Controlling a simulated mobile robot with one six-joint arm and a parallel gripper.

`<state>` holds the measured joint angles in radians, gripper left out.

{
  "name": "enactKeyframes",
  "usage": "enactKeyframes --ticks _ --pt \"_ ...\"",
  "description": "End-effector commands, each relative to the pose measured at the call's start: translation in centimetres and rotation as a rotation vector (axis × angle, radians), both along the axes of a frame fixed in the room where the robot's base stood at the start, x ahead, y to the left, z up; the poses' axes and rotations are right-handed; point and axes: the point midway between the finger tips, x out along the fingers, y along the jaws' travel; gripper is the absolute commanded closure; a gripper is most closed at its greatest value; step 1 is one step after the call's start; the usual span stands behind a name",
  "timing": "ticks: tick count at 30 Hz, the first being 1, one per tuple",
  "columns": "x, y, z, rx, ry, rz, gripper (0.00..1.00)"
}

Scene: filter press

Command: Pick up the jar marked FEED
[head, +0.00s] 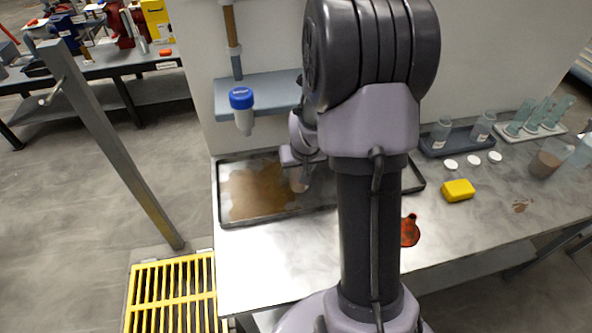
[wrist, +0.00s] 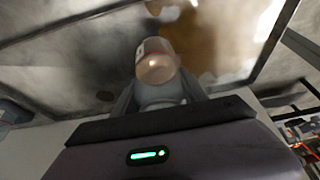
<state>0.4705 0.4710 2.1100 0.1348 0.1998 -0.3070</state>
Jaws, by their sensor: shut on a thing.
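My gripper (head: 300,164) is shut on a small cylindrical jar (head: 299,181) above the dark-rimmed tray (head: 222,200) with the brown wet patch.
A blue-capped vessel (head: 243,110) hangs at the wall shelf (head: 275,92). The bench's front left is clear.

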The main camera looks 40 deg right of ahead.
Motion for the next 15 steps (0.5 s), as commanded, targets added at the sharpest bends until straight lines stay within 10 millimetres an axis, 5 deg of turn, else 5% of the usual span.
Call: enactKeyframes --ticks 15 --pt "0.1 0.0 8.2 -0.001 -0.003 0.001 1.0"
